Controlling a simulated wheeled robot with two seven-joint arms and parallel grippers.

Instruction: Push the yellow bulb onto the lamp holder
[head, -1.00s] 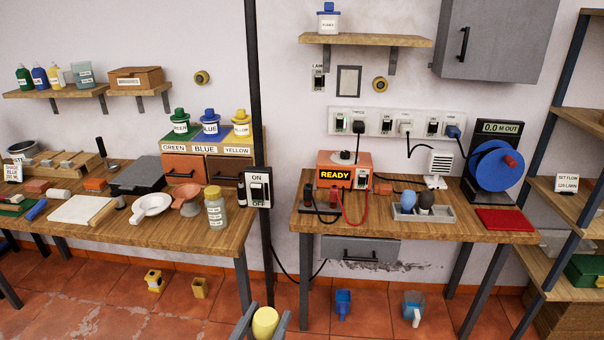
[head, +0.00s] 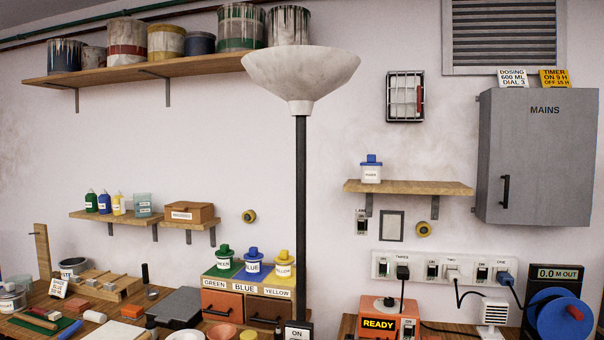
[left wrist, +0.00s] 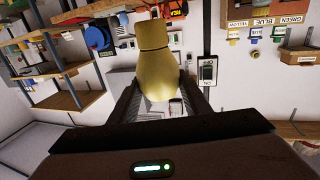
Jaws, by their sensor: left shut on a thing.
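The yellow bulb (left wrist: 156,72) fills the middle of the left wrist view, with its narrower cap end towards the top of the picture. My left gripper (left wrist: 161,92) is shut on its rounded body, one finger on each side. Neither the bulb nor the gripper shows in the head view. A floor lamp with a wide white bowl shade (head: 301,75) stands on a dark pole (head: 301,190) in the head view. I see the bowl from below and outside, so any lamp holder inside it is hidden. My right gripper is not in view.
A shelf of paint tins (head: 160,68) runs behind the shade on the left. A grey mains cabinet (head: 537,155) and a small shelf (head: 407,187) are on the right. Benches with drawers and tools lie below.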

